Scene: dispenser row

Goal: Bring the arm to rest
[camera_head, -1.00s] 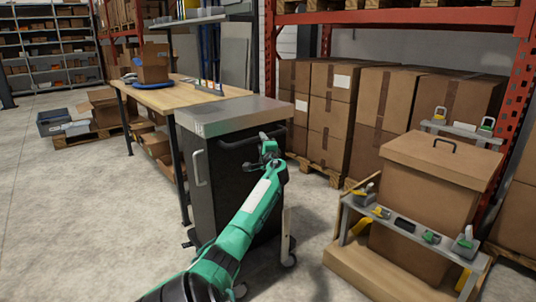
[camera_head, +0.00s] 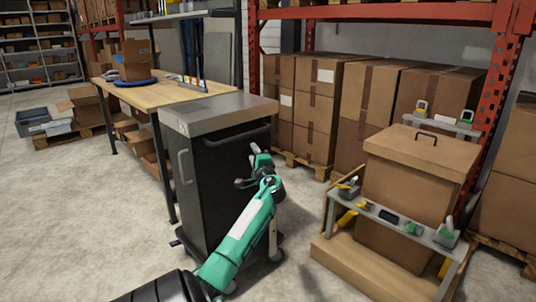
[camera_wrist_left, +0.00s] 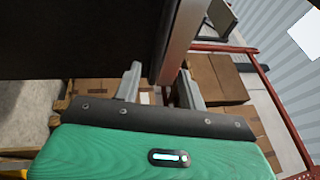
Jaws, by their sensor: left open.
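My left arm (camera_head: 247,228), green with a black base, reaches up from the bottom of the head view, in front of the dark cart (camera_head: 208,190). Its bent far end is seen against the cart's right side, below the handle. My right gripper is not in view.
A dispenser stand with a lidded brown box (camera_head: 413,195) and a grey shelf of small tools (camera_head: 395,222) stands at right. A wooden workbench (camera_head: 150,95) is behind the cart. Stacked cartons (camera_head: 325,105) line the back.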

